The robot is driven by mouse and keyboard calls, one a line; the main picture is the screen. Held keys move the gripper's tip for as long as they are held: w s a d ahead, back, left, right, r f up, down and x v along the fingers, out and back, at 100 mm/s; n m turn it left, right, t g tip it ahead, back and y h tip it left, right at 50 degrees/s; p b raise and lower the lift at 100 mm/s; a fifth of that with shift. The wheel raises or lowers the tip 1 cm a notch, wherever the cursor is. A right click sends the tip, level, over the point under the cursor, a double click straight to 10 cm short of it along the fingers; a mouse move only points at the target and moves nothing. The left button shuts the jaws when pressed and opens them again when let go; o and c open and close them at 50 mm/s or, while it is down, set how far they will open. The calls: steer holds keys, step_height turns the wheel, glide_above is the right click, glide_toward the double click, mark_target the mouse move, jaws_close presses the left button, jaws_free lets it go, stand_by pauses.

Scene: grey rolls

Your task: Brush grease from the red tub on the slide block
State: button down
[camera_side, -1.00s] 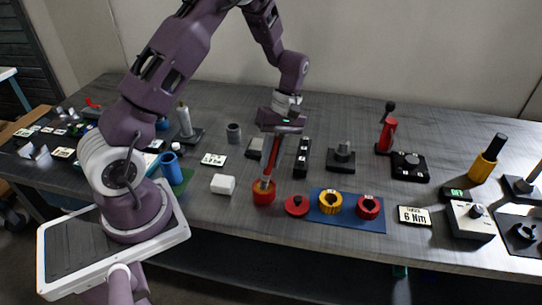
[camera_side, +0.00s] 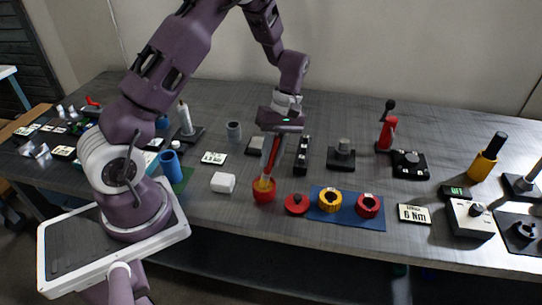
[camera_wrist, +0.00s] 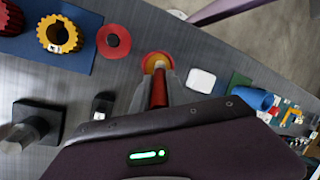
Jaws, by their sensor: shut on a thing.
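The red tub (camera_side: 264,194) stands open near the front edge of the table, with yellowish contents visible in the wrist view (camera_wrist: 147,60). My gripper (camera_side: 267,172) is shut on a brush with a red handle (camera_wrist: 159,88). The brush points down into the tub, and its tip is hidden or blends with the yellowish contents. A long black block (camera_side: 302,157), which may be the slide block, lies behind and right of the tub. It shows partly in the wrist view (camera_wrist: 102,105).
A red lid (camera_side: 297,204) lies right of the tub, beside a blue mat (camera_side: 338,222) with a yellow and a red ring. A white block (camera_side: 223,183) is left of the tub. A black block with a grey post (camera_side: 341,158) stands behind the mat.

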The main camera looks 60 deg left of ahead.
steer(key=shift+r, duration=3.5)
steer(key=w+d+m+t+y, duration=0.15)
steer(key=d+m+y, duration=0.4)
steer(key=m, duration=1.05)
steer(key=w+a+r+t, duration=0.1)
steer(key=w+a, duration=0.2)
steer(key=a, duration=0.3)
steer(key=w+a+r+n+t, duration=0.1)
steer(key=w+a+r, duration=0.1)
steer(key=a, duration=0.4)
steer(key=w+a+r+t, duration=0.1)
steer(key=w+a, duration=0.2)
steer(key=a, duration=0.2)
steer(key=shift+h, duration=0.35)
steer(key=shift+s+a+f, duration=0.1)
steer(key=shift+a+f, duration=0.05)
steer(key=shift+f, duration=2.05)
steer(key=shift+r, duration=0.1)
